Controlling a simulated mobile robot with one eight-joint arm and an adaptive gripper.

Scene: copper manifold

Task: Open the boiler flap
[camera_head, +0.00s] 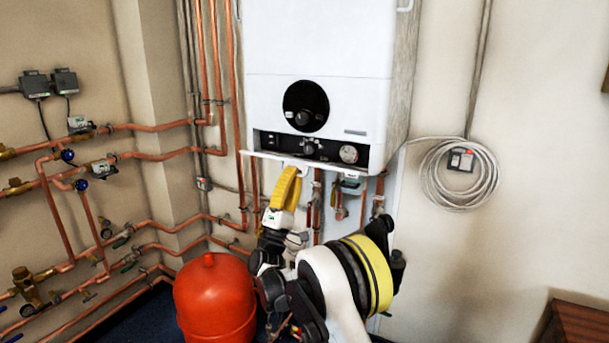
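The white boiler (318,45) hangs on the wall at top centre. Its dark control recess (280,143) is uncovered, with a knob and a round gauge showing. A thin white flap (262,156) juts forward along the recess's lower edge, folded down and seen nearly edge-on. My gripper (291,172) points up just below the flap's front edge, left of its middle. Its yellow finger is at or very near the flap; I cannot tell whether they touch. The gap between the fingers is not clear from this side.
A red tank (214,300) stands on the floor left of my arm. Copper pipes (170,153) run along the left wall and below the boiler. A coiled grey cable (428,172) hangs on the right wall. A brown wooden piece (578,325) is at lower right.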

